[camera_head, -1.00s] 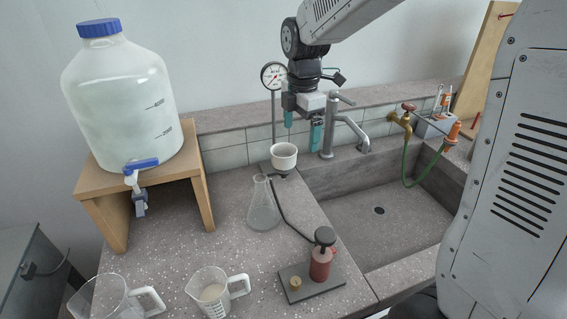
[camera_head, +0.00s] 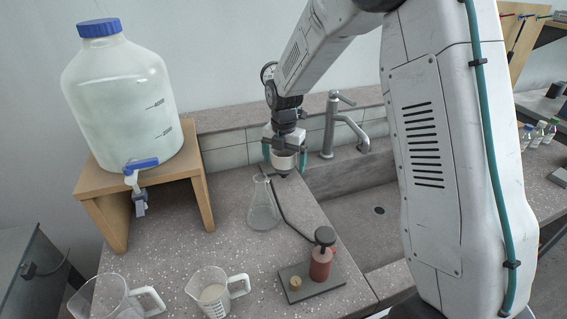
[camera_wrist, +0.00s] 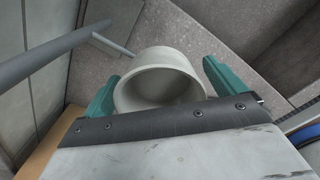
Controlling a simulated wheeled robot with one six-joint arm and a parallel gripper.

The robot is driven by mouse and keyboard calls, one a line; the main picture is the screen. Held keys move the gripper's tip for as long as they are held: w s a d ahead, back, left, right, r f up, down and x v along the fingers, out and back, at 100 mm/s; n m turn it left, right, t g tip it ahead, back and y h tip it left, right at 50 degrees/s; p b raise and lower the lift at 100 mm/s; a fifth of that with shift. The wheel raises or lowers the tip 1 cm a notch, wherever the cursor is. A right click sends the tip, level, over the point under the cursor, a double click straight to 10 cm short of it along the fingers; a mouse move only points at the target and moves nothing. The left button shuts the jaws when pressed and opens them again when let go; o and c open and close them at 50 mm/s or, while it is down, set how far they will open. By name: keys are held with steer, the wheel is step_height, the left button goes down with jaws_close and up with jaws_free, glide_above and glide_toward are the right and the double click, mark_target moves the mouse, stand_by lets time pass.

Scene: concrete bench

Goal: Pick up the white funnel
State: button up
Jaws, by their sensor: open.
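The white funnel (camera_head: 284,162) is a short, wide cup at the back of the bench, close to the conical flask (camera_head: 263,207) and the sink's left edge. My gripper (camera_head: 284,153) is above and around it, pointing down, with one teal finger on each side. In the wrist view the funnel (camera_wrist: 160,62) sits between the two teal fingers of my gripper (camera_wrist: 160,78), and its open mouth faces the camera. The jaws are open, with a gap visible at least on the right side. The funnel's lower part is mostly hidden.
The grey tap (camera_head: 331,125) is right of my gripper, beside the sink. A red hand pump (camera_head: 321,262), a beaker (camera_head: 212,292) and a large bottle on a wooden stand (camera_head: 203,190) are nearby.

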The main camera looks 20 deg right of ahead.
steer(key=shift+f, duration=0.6)
steer(key=c, duration=1.1)
steer(key=shift+o, duration=0.2)
steer(key=shift+r, duration=0.15)
